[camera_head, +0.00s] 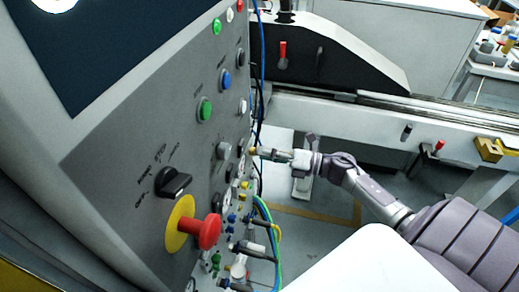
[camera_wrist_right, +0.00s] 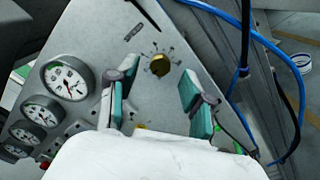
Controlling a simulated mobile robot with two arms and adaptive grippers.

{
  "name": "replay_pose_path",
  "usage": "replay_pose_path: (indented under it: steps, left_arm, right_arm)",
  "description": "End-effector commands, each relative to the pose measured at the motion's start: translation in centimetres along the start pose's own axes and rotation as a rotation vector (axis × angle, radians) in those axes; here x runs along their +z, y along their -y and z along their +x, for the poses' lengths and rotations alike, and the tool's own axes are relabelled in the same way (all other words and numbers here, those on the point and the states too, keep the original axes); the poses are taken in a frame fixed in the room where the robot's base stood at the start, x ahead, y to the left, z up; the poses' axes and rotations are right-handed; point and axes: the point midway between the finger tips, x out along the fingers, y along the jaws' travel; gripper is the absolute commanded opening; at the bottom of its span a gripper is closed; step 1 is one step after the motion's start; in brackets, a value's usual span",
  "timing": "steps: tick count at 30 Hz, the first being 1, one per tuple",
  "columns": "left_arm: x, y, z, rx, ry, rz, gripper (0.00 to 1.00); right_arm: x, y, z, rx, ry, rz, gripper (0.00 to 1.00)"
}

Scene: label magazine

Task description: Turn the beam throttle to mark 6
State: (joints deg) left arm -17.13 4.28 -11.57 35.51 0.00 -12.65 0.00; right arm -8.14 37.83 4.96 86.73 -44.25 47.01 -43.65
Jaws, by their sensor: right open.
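A brass-coloured knob (camera_wrist_right: 160,65) with a ring of dial marks around it sits on a grey panel in the right wrist view; it looks like the beam throttle. The mark numbers are too small to read. My right gripper (camera_wrist_right: 154,96) is open, its two teal-padded fingers apart on either side below the knob in the picture, with nothing between them. In the head view my right gripper (camera_head: 272,154) reaches in from the right to the panel's right edge, close to the knob (camera_head: 253,151). My left gripper is out of view.
The panel carries a red mushroom button (camera_head: 208,231), a black selector switch (camera_head: 173,182), green and blue buttons and several cables (camera_head: 268,225) below my gripper. Round gauges (camera_wrist_right: 67,79) lie left of the knob in the wrist view. A blue cable (camera_wrist_right: 225,20) runs at right.

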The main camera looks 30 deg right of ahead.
Motion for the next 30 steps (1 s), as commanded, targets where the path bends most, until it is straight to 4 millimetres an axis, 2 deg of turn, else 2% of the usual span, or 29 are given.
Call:
replay_pose_path:
  steps: [3, 6, 15, 17, 24, 30]
  left_arm:
    - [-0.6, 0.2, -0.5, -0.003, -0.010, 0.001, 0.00]
    - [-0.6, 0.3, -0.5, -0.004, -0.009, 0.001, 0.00]
    - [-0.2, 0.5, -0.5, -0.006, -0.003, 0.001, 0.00]
    - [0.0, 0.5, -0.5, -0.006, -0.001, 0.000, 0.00]
    - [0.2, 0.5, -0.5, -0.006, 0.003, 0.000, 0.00]
    - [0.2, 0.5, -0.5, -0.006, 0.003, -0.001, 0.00]
  right_arm:
    - [0.1, -0.1, 1.4, 0.000, 0.002, 0.001, 0.51]
    - [0.0, 0.0, 1.9, 0.000, 0.001, 0.002, 0.51]
    - [0.0, 0.1, 2.1, -0.001, 0.000, 0.002, 0.51]
    - [0.0, 0.1, 2.1, -0.001, 0.000, 0.002, 0.42]
    - [0.0, 0.1, 2.1, -0.001, 0.000, 0.002, 0.02]
    - [0.0, 0.1, 2.1, -0.002, 0.001, 0.005, 0.00]
